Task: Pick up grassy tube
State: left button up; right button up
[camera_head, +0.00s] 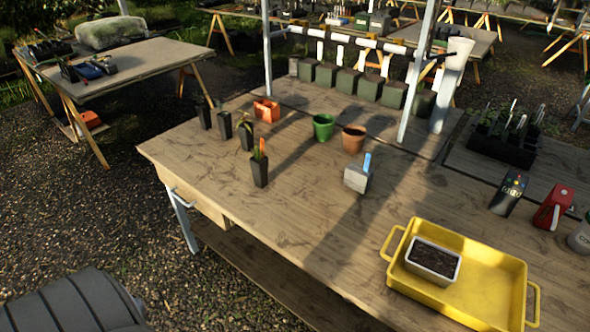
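Several slim black plant tubes stand upright near the far left edge of the wooden table. The leftmost tube (205,118) has thin green leaves. Beside it is a second tube (225,124) with small sparse leaves. A third tube (246,135) has drooping green leaves. The nearest tube (260,172) holds a plant with an orange piece on top. The leaves are too small to tell for sure which tube is the grassy one. Neither of my grippers shows in the head view.
Behind the tubes are an orange container (266,111), a green pot (323,128) and a brown pot (353,140). A grey block-like item (356,180) stands mid-table. A yellow tray (509,287) holds a soil box (433,262). The table's front left is clear.

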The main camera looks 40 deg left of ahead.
aim_at(259, 165)
jog(key=j+z, duration=0.25)
jog(key=j, duration=0.15)
jog(key=k+j+z, duration=0.1)
jog(key=j+z, duration=0.15)
jog(key=k+j+z, duration=0.1)
jog(key=j+z, duration=0.15)
jog(key=j, duration=0.2)
jog(key=k+j+z, duration=0.25)
jog(key=i+j, duration=0.1)
